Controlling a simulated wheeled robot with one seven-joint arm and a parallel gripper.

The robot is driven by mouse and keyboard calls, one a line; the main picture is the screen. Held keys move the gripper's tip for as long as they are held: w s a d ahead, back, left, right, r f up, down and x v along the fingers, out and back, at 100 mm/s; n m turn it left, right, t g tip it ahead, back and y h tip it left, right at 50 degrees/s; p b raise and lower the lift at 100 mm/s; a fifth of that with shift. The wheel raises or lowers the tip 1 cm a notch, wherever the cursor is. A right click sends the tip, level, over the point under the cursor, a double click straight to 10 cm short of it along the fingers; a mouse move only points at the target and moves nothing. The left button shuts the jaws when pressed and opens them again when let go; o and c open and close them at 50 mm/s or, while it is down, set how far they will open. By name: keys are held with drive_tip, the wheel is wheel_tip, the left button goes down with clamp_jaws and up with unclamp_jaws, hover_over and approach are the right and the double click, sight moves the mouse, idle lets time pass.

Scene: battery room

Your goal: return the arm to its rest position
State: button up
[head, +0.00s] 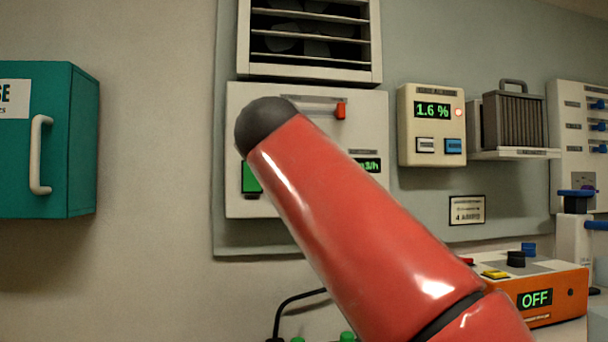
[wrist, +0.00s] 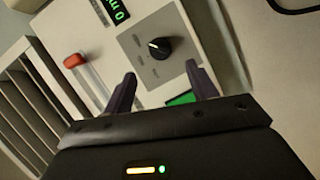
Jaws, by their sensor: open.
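My red arm (head: 360,225) rises from the lower right of the head view and ends at a dark rounded joint (head: 265,125) in front of a white control panel (head: 370,120). My gripper is not visible in the head view. In the wrist view my gripper (wrist: 160,85) is open and empty, its two dark fingers apart. It faces the panel, with a black knob (wrist: 158,48) showing beyond and between the fingers. A green patch (wrist: 182,99) shows near the right finger. The gap between fingers and panel is hard to judge.
A louvred vent (head: 310,38) is above the panel, and a gas display (head: 431,125) reads 1.6 %. A teal cabinet (head: 50,140) hangs at left. An orange box (head: 550,297) reading OFF stands at lower right. The wall between cabinet and panel is bare.

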drive_tip(key=s+d+f+m+g, duration=0.2)
drive_tip(key=s+d+f, duration=0.2)
drive_tip(key=f, duration=0.4)
drive_tip(key=s+d+f+m+g, duration=0.2)
drive_tip(key=s+d+f, duration=0.2)
drive_tip(key=f, duration=0.5)
drive_tip(key=s+d+f+m+g, duration=0.2)
drive_tip(key=s+d+f, duration=0.2)
drive_tip(key=f, duration=0.4)
drive_tip(key=s+d+f+m+g+y, duration=0.1)
drive_tip(key=s+f+m, duration=0.1)
drive_tip(key=s+f, duration=0.3)
drive_tip(key=s+d+f+m+g+y, duration=0.1)
drive_tip(key=s+f, duration=0.3)
drive_tip(key=f, duration=0.5)
drive_tip(key=s+d+f+m+g, duration=0.1)
drive_tip(key=s+f+m+g, duration=0.1)
drive_tip(key=s+f+m, duration=0.2)
drive_tip(key=shift+s+d+f+y, duration=0.15)
drive_tip(key=shift+s+f, duration=0.3)
drive_tip(key=shift+f, duration=0.5)
drive_tip(key=shift+s+f+y, duration=0.25)
drive_tip(key=shift+s+f, duration=0.15)
drive_tip(key=shift+f, duration=0.5)
drive_tip(key=shift+c, duration=0.3)
